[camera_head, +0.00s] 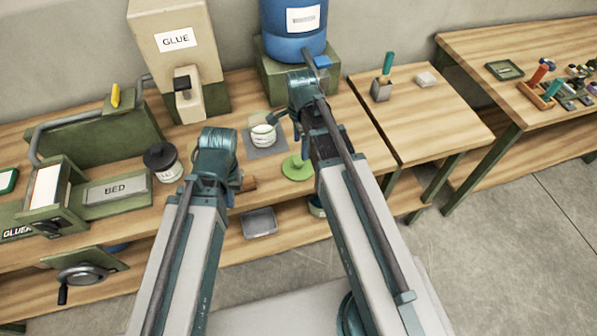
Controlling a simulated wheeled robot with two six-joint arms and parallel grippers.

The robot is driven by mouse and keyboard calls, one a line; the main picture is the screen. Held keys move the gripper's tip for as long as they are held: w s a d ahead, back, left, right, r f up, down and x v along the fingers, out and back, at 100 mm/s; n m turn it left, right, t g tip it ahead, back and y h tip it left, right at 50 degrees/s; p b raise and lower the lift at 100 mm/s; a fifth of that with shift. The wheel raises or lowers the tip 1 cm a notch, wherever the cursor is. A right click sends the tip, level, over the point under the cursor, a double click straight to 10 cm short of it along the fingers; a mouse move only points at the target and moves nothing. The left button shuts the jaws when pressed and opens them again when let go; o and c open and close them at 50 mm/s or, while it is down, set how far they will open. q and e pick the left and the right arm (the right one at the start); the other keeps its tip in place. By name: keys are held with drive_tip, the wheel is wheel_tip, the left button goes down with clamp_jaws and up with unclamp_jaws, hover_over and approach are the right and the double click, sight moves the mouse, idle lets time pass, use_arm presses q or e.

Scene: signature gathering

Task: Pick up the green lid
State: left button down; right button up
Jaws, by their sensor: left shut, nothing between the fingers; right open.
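The green lid (297,168) lies flat, knob up, near the front edge of the wooden bench, just left of my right forearm. A white jar with a green band (263,135) stands open on a grey square mat (266,152) behind it. My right gripper (284,127) is open, above and beside the jar, behind the lid; its fingers are only partly visible. My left gripper (235,187) is left of the lid and mostly hidden behind my own wrist. It is shut and empty.
A jar with a black lid (163,162) stands left of my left wrist. The glue dispenser (174,50) and blue barrel (292,25) stand at the back. A grey tray (260,222) lies on the lower shelf. A side table (415,110) is at right.

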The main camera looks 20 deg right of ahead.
sight(299, 160)
use_arm(q)
drive_tip(key=shift+f+b, duration=0.75)
drive_tip(key=shift+f, duration=0.55)
use_arm(e)
drive_tip(key=shift+f, duration=1.3)
drive_tip(key=f+b, duration=0.5)
drive_tip(key=shift+w+a+f, duration=0.2)
drive_tip(key=shift+w, duration=0.15)
use_arm(q)
wheel_tip(299, 160, down, 5)
drive_tip(key=shift+f, duration=0.1)
use_arm(e)
drive_tip(key=shift+r, duration=0.1)
clamp_jaws()
